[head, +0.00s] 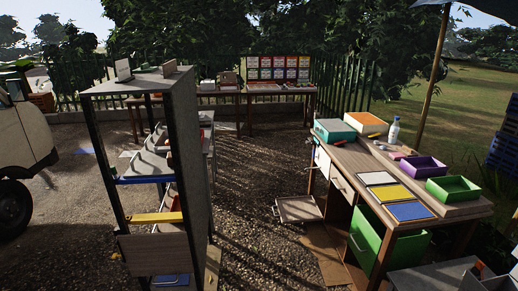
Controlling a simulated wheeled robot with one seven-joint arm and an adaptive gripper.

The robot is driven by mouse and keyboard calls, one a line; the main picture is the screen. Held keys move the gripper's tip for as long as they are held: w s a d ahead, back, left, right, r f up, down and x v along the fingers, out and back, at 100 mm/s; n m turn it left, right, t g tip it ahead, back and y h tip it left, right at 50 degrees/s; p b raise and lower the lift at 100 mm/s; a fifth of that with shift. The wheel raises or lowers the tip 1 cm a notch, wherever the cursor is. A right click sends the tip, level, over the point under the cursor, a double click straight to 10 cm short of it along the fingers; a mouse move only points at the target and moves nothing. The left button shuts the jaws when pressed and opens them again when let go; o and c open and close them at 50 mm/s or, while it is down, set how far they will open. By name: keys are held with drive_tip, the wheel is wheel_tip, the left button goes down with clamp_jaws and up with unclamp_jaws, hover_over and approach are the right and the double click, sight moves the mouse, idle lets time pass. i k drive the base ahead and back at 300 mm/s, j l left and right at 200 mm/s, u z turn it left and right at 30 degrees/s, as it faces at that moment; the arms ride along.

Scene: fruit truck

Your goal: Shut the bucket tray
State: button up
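Under the wooden desk (405,165) on the right, a green bucket-like bin (400,253) with a metal handle on its side juts out below the desktop. I cannot tell which part is the bucket tray. A shallow pale tray (298,208) with a handle on its front sticks out low from the desk's left side. Above it, a white drawer front (341,185) with a handle sits nearly flush with the desk. A second white front (322,161) is to its left. My gripper is not in view.
A tall shelf rack (190,150) stands left of centre, with a bare gravel strip (255,190) between it and the desk. Purple (424,168) and green (454,189) trays and a bottle (394,131) stand on the desktop. Boards (325,255) lie by the desk's foot.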

sight(303, 209)
drive_tip(key=i+u, duration=0.2)
drive_tip(key=i, duration=1.7)
drive_tip(key=i+z, duration=0.1)
drive_tip(key=i, duration=0.4)
drive_tip(key=i+j+z, duration=0.1)
drive_tip(key=i, duration=0.4)
drive_tip(key=i+j+z, duration=0.1)
drive_tip(key=i, duration=0.45)
drive_tip(key=i+j+z, duration=0.1)
drive_tip(key=i, duration=0.4)
drive_tip(key=i+j+z, duration=0.25)
drive_tip(key=i, duration=0.1)
